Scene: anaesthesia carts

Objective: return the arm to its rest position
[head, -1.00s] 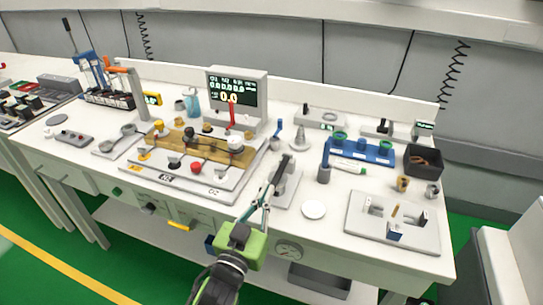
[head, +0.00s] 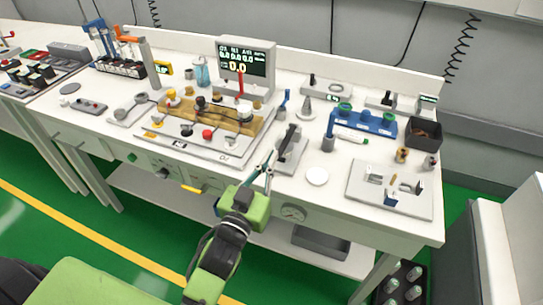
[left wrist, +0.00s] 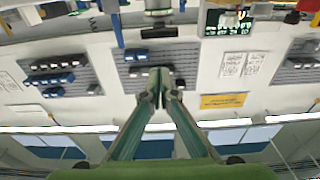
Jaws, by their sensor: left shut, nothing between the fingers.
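My left gripper (head: 268,170) is in the middle of the head view, at the front edge of the white cart top (head: 335,205). Its fingers point up and away in the picture, and its body is green. The fingers are together with nothing between them. In the left wrist view the closed fingertips (left wrist: 159,88) show at the centre, with blurred wall racks behind. A grey plate with a dark lever-like tool (head: 290,143) appears just beyond the fingertips; contact cannot be told. My right gripper is not in view.
A panel with knobs (head: 215,150) lies left of the gripper, before a display (head: 245,65). A bottle crate (head: 408,282) stands on the floor at lower right. Green floor is clear in front.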

